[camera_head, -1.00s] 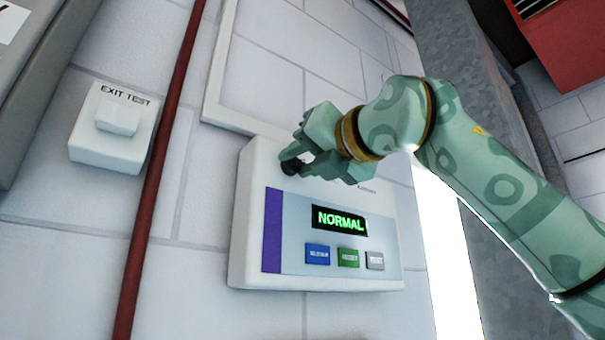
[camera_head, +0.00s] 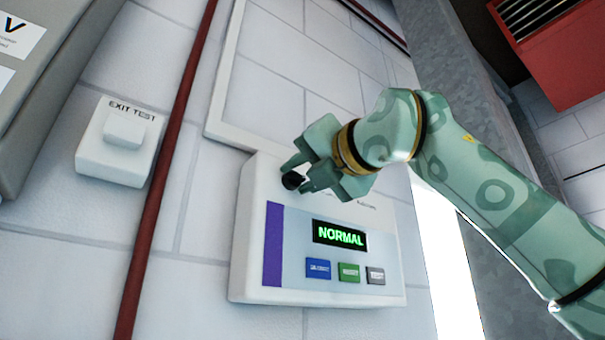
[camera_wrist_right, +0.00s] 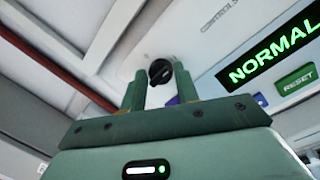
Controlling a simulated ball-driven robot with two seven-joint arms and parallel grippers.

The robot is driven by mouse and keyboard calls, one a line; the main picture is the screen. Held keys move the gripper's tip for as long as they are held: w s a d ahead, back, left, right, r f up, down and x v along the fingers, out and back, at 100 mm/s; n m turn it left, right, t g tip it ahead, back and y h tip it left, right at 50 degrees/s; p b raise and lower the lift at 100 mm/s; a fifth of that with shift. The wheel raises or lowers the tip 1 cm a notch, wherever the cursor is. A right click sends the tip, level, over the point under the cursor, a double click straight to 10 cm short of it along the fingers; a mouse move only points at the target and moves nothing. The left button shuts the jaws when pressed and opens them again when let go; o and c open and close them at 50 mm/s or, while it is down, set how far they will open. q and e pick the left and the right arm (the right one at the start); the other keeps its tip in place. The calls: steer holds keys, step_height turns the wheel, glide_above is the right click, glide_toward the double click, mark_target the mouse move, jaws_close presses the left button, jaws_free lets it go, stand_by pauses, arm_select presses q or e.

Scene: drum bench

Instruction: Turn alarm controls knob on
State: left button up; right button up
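The alarm control panel (camera_head: 390,262) is a white box on the wall with a lit green NORMAL display (camera_head: 340,235). Its black round knob (camera_head: 292,180) is at the panel's upper left; it also shows in the right wrist view (camera_wrist_right: 160,72), with a pale mark across its face. My right gripper (camera_head: 298,176) is at the knob, with one finger above and one below it. In the right wrist view its fingers (camera_wrist_right: 159,85) stand apart, with the knob showing between their tips and a gap at each side. Contact cannot be made out. My left gripper is not in view.
Blue (camera_head: 318,268), green (camera_head: 348,272) and grey (camera_head: 375,275) buttons sit below the display. A white EXIT TEST box (camera_head: 105,165) and a red pipe (camera_head: 150,215) are to the left. A red box (camera_head: 560,70) is at upper right.

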steer(key=shift+o, duration=1.3)
steer(key=shift+s+d+f, duration=0.1)
steer(key=shift+s, duration=0.05)
steer(key=b+v, duration=0.6)
steer(key=v, duration=1)
